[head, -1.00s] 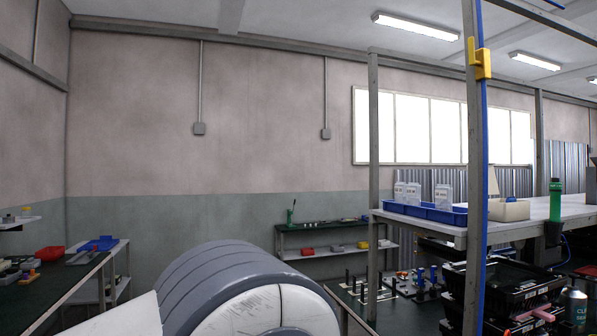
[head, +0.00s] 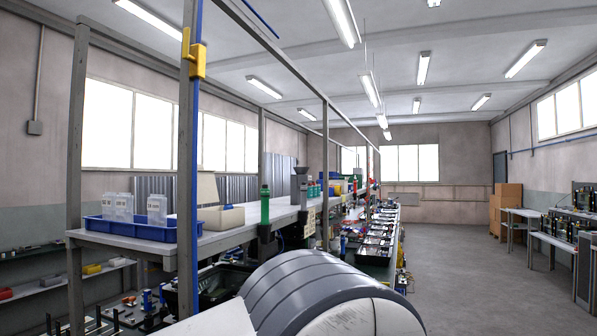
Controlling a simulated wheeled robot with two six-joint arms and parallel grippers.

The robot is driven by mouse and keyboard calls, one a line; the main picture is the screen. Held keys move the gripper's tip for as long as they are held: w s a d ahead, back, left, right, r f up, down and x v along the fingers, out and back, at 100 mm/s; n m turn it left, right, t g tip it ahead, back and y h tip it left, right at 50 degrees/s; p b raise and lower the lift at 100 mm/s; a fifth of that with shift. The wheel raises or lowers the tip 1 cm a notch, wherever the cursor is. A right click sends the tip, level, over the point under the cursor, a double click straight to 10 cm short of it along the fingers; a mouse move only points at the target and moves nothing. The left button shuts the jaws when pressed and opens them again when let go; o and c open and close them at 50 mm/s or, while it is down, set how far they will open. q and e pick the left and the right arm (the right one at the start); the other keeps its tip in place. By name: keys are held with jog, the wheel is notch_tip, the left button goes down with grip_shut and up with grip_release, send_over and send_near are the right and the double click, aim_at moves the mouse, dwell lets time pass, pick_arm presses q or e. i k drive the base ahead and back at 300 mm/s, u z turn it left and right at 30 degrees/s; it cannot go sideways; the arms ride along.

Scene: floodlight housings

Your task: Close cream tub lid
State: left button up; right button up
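Neither of my grippers is in view.
A long workbench with an upper shelf (head: 150,246) runs from the left into the distance. A metal post (head: 188,120) stands close in front. The floor (head: 455,270) to the right is clear. Cardboard boxes (head: 505,205) stand at the back.

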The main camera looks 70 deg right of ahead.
aim_at(207, 189)
jog(key=z, duration=1.55)
jog(key=i, duration=1)
